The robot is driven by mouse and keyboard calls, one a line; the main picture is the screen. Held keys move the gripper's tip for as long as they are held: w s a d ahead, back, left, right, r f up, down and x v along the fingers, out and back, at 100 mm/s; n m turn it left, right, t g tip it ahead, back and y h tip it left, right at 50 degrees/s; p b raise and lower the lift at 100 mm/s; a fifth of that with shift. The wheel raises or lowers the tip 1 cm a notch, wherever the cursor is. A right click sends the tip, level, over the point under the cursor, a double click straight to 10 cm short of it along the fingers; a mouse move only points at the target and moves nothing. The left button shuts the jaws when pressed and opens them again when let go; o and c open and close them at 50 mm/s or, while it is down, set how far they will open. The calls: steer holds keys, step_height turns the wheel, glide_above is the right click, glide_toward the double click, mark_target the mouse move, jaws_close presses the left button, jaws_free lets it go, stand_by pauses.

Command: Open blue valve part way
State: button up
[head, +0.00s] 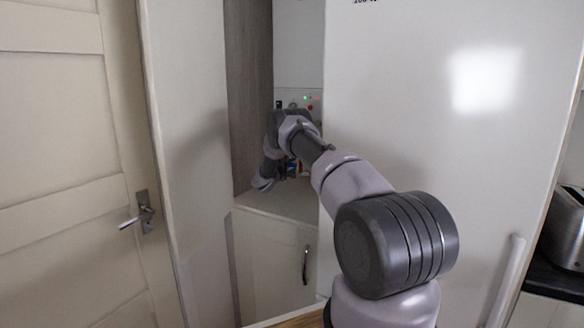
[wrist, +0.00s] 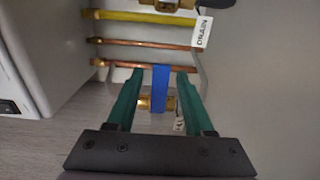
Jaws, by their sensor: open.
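The blue valve handle (wrist: 161,88) is a flat upright bar in the wrist view, in front of copper pipework. A brass valve body (wrist: 144,103) shows behind and beside its lower part. My gripper (wrist: 160,76) is open, with one green finger on each side of the handle and a visible gap to both. Nothing is held. In the head view, my arm reaches into the open cupboard and hides most of the gripper and the valve.
Several pipes run across above the valve, including a yellow one (wrist: 140,16). A white lettered tag (wrist: 202,32) hangs at the upper right. The cupboard's side wall (head: 248,90) and a white panel (head: 440,120) flank my arm closely. A closed door (head: 60,150) stands left.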

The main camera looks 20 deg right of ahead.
jaws_close()
stand_by(1.3)
